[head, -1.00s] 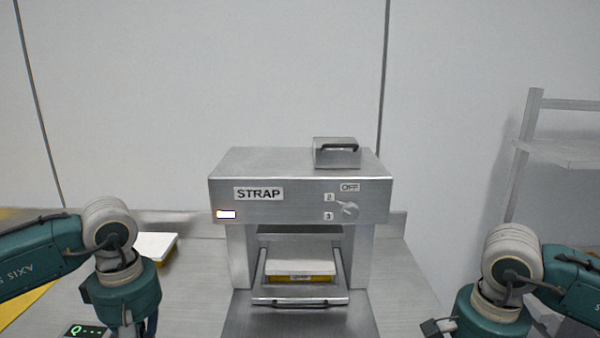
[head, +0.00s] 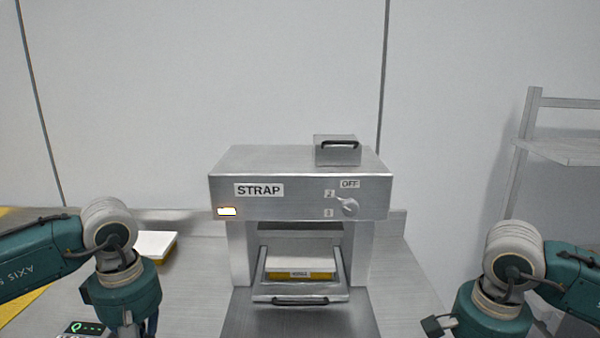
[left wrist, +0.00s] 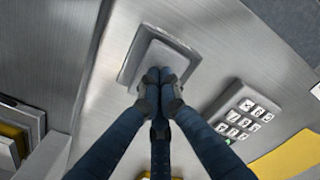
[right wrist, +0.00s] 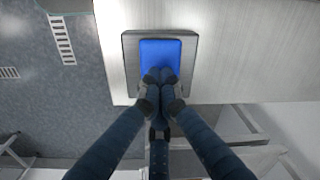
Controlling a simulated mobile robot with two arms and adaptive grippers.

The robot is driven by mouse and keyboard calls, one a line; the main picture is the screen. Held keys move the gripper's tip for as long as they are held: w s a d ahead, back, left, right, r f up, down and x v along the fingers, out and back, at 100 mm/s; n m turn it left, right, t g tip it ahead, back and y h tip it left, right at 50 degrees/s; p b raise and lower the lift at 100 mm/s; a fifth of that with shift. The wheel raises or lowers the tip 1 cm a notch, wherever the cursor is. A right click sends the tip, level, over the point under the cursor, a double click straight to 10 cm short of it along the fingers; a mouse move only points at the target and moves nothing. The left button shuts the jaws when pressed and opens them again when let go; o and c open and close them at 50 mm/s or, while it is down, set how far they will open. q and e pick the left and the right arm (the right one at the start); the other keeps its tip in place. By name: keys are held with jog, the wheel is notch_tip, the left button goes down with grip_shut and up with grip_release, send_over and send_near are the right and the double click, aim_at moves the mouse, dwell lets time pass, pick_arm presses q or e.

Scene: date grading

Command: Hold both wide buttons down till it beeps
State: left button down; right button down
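In the left wrist view, a wide grey button (left wrist: 163,58) stands in a grey housing. My left gripper (left wrist: 160,76) is shut, its fingertips together on the button's lower part. In the right wrist view, a wide blue button (right wrist: 160,54) has my shut right gripper (right wrist: 160,76) at its lower edge. Button travel cannot be judged. The head view hides both buttons and fingertips.
A keypad (left wrist: 240,112) lies right of the grey button in the left wrist view. A green display (head: 85,328) and another white-topped box (head: 156,243) are at the left of the head view. A rack (head: 570,150) stands at the right.

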pick_arm(q)
jog(key=shift+w+f, duration=0.1)
jog(key=shift+f, duration=0.2)
pick_arm(e)
jog(key=shift+s+a+f, duration=0.25)
jog(key=shift+s+f, duration=0.1)
jog(key=shift+f, duration=0.25)
dwell(0.3)
pick_arm(q)
jog(key=shift+w, duration=0.25)
pick_arm(e)
jog(key=shift+w+d+r+g, duration=0.2)
jog(key=shift+r+g, duration=0.1)
jog(key=shift+r, duration=0.2)
dwell(1.6)
pick_arm(q)
jog(key=shift+r, duration=0.2)
pick_arm(e)
jog(key=shift+w+d+r, duration=0.1)
jog(key=shift+w+r, duration=0.1)
jog(key=shift+r, duration=0.35)
dwell(1.1)
